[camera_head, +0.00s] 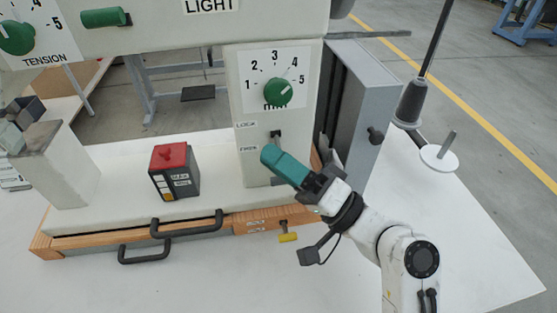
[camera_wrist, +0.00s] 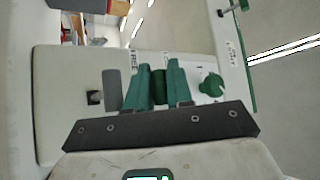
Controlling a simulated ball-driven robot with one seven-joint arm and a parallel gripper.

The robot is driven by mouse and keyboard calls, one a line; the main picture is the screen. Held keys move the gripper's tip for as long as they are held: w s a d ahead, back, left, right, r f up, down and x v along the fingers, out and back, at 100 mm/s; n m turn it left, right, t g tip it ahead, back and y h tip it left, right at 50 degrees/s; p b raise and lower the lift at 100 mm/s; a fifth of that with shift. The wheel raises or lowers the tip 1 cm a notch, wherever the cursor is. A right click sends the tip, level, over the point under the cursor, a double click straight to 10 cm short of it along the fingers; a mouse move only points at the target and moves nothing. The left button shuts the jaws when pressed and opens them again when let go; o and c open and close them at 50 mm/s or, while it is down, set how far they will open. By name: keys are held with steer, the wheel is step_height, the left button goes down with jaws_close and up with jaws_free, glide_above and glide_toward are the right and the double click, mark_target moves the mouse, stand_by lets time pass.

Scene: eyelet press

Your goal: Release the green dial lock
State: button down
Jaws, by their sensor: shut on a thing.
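The green dial (camera_head: 278,92) sits on the white machine column, its white mark toward the upper right near 4; it also shows in the wrist view (camera_wrist: 212,84). Below it is a dark slot (camera_head: 276,133) beside the LOCK label (camera_head: 246,125), with the FREE label (camera_head: 248,148) lower. My gripper (camera_head: 272,158) has teal fingers at the column front, below the slot's top. In the wrist view, my gripper (camera_wrist: 160,72) is shut on a dark green handle (camera_wrist: 159,88) between its fingers. The head view hides this handle, and its exact setting cannot be told.
A red-topped box (camera_head: 174,172) stands on the machine base left of the column. Black handles (camera_head: 187,223) and a yellow tab (camera_head: 288,237) are at the front. A grey box (camera_head: 356,110) and a spool stand (camera_head: 439,158) are right.

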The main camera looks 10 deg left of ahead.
steer(key=c, duration=1.1)
jaws_free()
steer(key=shift+f, duration=0.15)
